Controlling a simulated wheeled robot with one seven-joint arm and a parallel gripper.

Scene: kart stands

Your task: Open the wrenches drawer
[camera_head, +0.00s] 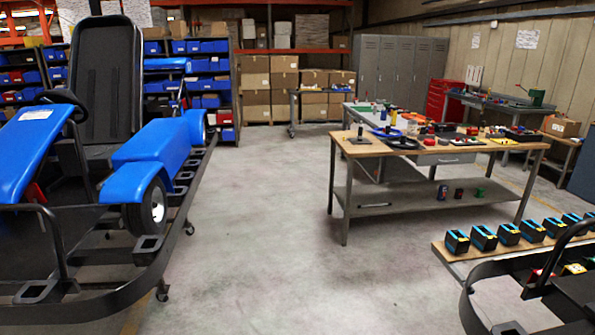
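No drawer that I can read as the wrenches drawer shows. A red tool cabinet (440,99) stands at the back right, beside the grey lockers; its front is too small to make out drawer labels. A grey drawer (446,159) hangs under the top of the wooden workbench (372,150) in the right middle, and it looks shut. No label is readable on it. My gripper is not in view.
A blue kart (156,147) on a wheeled stand fills the left. A low bench (463,252) with several black-and-blue boxes and part of a black frame (535,282) are at the lower right. The concrete floor (270,220) between is clear. Shelves with boxes line the back.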

